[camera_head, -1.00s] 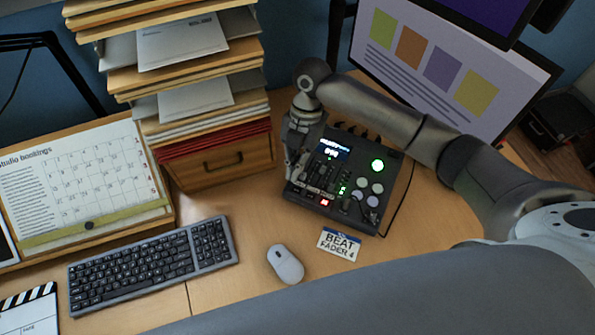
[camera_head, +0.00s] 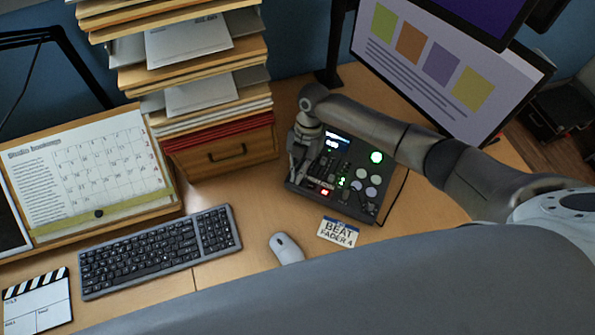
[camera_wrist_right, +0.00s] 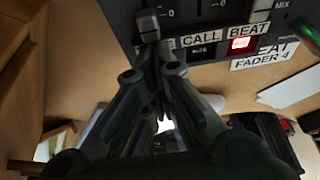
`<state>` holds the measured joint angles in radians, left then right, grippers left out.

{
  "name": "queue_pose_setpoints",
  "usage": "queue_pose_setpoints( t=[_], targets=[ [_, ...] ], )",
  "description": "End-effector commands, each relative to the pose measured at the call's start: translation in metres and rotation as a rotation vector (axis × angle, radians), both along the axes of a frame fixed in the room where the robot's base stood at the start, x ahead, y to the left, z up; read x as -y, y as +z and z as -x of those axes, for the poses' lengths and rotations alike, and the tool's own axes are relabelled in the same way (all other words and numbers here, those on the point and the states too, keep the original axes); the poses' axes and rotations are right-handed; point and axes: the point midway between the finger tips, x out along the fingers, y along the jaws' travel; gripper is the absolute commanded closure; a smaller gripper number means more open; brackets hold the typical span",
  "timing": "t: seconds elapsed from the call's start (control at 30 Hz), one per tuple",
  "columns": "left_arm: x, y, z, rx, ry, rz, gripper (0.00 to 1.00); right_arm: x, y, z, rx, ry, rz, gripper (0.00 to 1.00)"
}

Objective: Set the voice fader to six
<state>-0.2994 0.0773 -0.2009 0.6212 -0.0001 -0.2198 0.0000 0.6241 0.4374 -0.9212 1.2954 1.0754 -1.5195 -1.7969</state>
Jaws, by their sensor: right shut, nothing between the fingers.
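The dark mixer (camera_head: 347,208) stands on the desk with its display and buttons lit. My right gripper (camera_head: 296,177) is over its left front part, pointing down, and hides some faders. In the right wrist view, the gripper (camera_wrist_right: 155,57) is shut and empty, its fingertips close to a dark fader cap (camera_wrist_right: 148,21) at the mixer's front edge. I cannot tell whether they touch. The label under that cap is hidden by the fingers. Labels reading CALL (camera_wrist_right: 198,40) and BEAT (camera_wrist_right: 247,30) show to its right. No voice label is readable. My left gripper is out of view.
A card (camera_head: 339,232) reading BEAT FADER 4 lies in front of the mixer. The mouse (camera_head: 286,248) and keyboard (camera_head: 158,252) lie to the left. A drawer unit (camera_head: 222,154) with stacked papers stands left of the mixer, and a monitor (camera_head: 440,70) stands behind it.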

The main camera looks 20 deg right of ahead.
Motion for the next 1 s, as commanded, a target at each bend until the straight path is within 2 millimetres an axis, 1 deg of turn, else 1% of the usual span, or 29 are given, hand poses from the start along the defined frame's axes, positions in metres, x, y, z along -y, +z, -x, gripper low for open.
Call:
queue_pose_setpoints(
  t=[0.27,0.5,0.57,0.87,1.0],
  targets=[
    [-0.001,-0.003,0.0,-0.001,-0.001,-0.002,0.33,0.002,-0.001,-0.003,0.001,-0.001,0.0,1.0],
    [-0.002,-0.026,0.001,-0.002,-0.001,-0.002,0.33,0.022,-0.005,-0.026,0.003,-0.003,0.001,1.0],
    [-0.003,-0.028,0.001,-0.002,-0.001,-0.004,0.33,0.026,-0.003,-0.03,0.002,-0.003,0.0,1.0],
    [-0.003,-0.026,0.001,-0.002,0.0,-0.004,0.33,0.028,0.001,-0.031,0.0,0.0,-0.001,1.0],
    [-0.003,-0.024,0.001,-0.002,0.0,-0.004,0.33,0.025,0.002,-0.029,0.0,0.001,-0.002,1.0]
  ],
)
